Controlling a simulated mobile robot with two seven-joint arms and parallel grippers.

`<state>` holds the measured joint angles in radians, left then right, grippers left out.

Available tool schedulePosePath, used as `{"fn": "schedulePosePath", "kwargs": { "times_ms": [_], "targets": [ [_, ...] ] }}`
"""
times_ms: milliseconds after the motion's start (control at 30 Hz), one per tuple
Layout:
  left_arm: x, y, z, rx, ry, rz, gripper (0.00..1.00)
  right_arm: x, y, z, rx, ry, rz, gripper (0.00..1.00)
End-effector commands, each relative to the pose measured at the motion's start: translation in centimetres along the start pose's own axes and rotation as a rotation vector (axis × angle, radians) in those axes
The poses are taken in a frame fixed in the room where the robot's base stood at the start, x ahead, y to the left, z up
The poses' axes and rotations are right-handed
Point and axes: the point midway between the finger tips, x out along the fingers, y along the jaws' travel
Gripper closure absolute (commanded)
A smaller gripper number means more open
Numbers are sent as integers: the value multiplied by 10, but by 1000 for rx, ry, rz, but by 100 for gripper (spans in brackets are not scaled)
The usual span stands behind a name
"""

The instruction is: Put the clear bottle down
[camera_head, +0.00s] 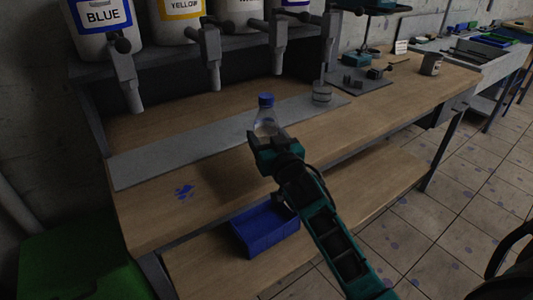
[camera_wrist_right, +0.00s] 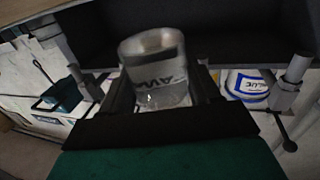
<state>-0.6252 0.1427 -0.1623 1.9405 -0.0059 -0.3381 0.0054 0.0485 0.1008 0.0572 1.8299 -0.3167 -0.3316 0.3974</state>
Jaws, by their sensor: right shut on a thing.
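The clear bottle (camera_head: 265,124) with a blue cap is upright at the middle of the bench in the head view. My right gripper (camera_head: 267,143) is shut on it from the near side and hides its lower part. In the right wrist view the bottle (camera_wrist_right: 157,75) sits between the two dark fingers (camera_wrist_right: 163,95), and the picture is upside down. I cannot tell whether its base touches the grey strip (camera_head: 170,158) on the bench. My left gripper is not in view.
Paint containers labelled blue (camera_head: 102,22) and yellow (camera_head: 178,17) stand on a shelf above, with taps hanging down. A small jar (camera_head: 322,94) stands right of the bottle. A blue bin (camera_head: 268,232) is below on the lower shelf. The left part of the wooden bench (camera_head: 145,220) is mostly clear.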

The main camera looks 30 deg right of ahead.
Motion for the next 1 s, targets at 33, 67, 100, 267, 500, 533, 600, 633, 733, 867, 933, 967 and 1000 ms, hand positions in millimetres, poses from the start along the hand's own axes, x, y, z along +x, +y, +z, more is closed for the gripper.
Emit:
{"fn": "schedulePosePath", "kwargs": {
  "times_ms": [33, 67, 100, 267, 500, 533, 600, 633, 733, 867, 933, 967, 1000],
  "targets": [
    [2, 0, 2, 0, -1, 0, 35, 0, 0, 9, 1, -4, 0, 73],
    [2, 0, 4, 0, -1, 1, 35, 0, 0, 14, 2, -4, 0, 73],
    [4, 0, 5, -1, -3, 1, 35, 0, 0, 21, 2, -4, 0, 73],
    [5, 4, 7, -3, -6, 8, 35, 0, 0, 39, 2, -1, -1, 73],
    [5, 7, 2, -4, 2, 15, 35, 0, 0, 40, 1, 0, -1, 73],
    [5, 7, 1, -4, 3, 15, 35, 0, 0, 40, 1, 0, -1, 73],
    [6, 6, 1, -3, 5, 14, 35, 0, 0, 41, 1, -1, -1, 73],
    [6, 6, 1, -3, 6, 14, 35, 0, 0, 43, 1, -1, -1, 73],
    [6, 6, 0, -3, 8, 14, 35, -1, 0, 44, 1, -2, 0, 33],
    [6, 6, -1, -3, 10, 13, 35, -1, 0, 44, 1, -2, 0, 21],
    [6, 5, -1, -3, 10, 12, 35, -1, 0, 44, 1, -2, 0, 14],
    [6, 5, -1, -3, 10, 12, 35, -1, 0, 44, 1, -2, 0, 13],
    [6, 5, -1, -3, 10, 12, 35, -1, 0, 43, 1, -2, -1, 13]
  ]
}}
